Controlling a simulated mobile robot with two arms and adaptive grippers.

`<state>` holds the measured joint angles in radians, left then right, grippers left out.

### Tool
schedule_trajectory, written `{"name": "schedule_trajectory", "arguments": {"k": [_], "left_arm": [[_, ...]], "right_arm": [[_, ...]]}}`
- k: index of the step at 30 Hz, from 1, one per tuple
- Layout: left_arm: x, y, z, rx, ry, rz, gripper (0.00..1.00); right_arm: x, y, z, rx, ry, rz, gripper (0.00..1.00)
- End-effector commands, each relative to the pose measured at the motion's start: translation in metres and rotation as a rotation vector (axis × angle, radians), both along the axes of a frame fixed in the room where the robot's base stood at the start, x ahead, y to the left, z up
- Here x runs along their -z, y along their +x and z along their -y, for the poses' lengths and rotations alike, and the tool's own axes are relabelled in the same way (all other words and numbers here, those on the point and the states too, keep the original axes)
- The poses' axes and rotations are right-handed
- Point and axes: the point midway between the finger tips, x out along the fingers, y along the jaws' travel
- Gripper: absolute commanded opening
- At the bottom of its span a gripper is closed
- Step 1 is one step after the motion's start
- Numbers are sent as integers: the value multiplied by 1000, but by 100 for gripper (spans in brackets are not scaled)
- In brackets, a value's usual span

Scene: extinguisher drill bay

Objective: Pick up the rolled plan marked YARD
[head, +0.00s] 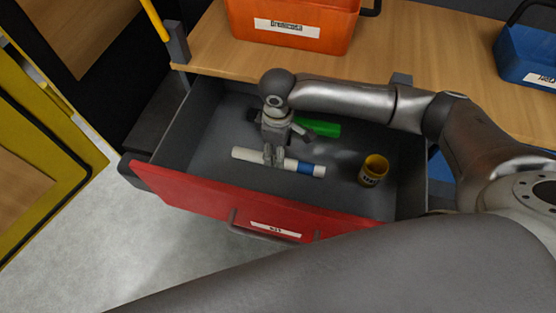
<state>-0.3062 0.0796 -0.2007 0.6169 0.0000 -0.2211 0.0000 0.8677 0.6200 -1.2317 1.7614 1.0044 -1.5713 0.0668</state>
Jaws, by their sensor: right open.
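A white rolled plan (249,155) with a blue band (305,168) near its right end lies in the open drawer (205,130). No YARD marking is readable on it from here. My right gripper (274,157) is open and points down into the drawer, with its fingers at the middle of the white roll. The fingers cover a short part of the roll; I cannot tell whether they touch it. A green roll-like object (321,128) lies behind, partly hidden by the gripper. My left gripper is out of view.
A yellow can (373,171) with a label stands in the drawer, right of the roll. The red drawer front (215,196) has a handle and label. An orange bin (290,25) and a blue bin (528,56) stand on the wooden worktop (420,40) above.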

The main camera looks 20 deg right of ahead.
Motion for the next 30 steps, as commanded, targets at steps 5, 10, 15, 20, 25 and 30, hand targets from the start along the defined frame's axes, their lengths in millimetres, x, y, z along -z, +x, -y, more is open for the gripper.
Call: {"name": "schedule_trajectory", "arguments": {"k": [5, 10, 15, 20, 25, 30], "left_arm": [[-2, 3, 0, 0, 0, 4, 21], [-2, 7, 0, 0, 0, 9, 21], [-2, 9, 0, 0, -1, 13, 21], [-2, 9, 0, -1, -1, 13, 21], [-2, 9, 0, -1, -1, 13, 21], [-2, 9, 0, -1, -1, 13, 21]], "right_arm": [[27, -4, -1, -1, -2, -4, 54], [46, -4, -1, -2, -1, -3, 54], [48, -4, 0, -2, -1, -1, 54], [48, -4, -1, -2, 0, -1, 46], [48, -4, -1, -2, -1, -1, 25], [48, -3, -1, -2, -1, -1, 4]]}}
